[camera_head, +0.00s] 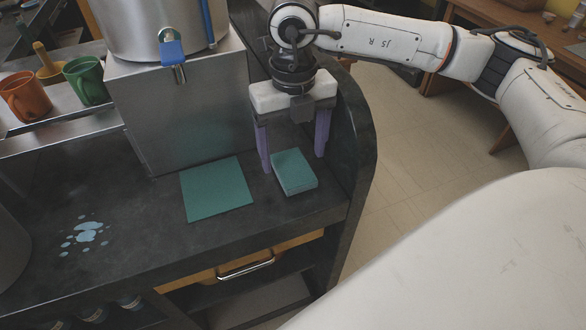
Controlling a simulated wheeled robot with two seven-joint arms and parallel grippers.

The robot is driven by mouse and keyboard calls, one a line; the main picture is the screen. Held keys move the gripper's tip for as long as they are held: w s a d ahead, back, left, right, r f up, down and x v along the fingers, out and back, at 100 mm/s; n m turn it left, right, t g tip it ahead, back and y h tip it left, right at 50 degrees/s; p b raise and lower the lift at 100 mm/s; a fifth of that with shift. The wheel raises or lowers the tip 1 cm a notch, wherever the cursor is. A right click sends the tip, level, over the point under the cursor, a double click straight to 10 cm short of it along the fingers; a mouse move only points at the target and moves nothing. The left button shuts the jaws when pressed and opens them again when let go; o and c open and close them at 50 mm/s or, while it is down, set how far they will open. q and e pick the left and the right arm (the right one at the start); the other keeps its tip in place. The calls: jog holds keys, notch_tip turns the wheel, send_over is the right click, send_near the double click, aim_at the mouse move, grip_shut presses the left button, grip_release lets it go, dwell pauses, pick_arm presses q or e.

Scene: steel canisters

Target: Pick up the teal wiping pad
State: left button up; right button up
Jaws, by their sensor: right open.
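The teal wiping pad (294,173) is a small thick block lying on the dark counter near its right end. My right gripper (293,160) points down over it, with its two purple fingers spread wide, one on the left and one on the right of the pad. The fingers look apart from the pad, and the gripper is open and empty. A flat teal mat (217,189) lies just left of the pad. My left gripper is not in view.
A steel canister (150,25) with a blue tap stands on a metal box (185,110) behind the mat. Orange (26,98) and green (86,80) mugs stand at left. Pale blue spill spots (86,234) lie on the counter (140,215). A raised dark side panel (352,140) borders the right end.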

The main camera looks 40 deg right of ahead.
aim_at(293, 167)
jog(key=shift+f, duration=1.4)
jog(key=shift+a, duration=0.1)
jog(key=c, duration=1.1)
notch_tip(293, 167, up, 10)
jog(key=shift+r, duration=0.1)
jog(key=shift+o, duration=0.6)
jog(key=shift+c, duration=0.2)
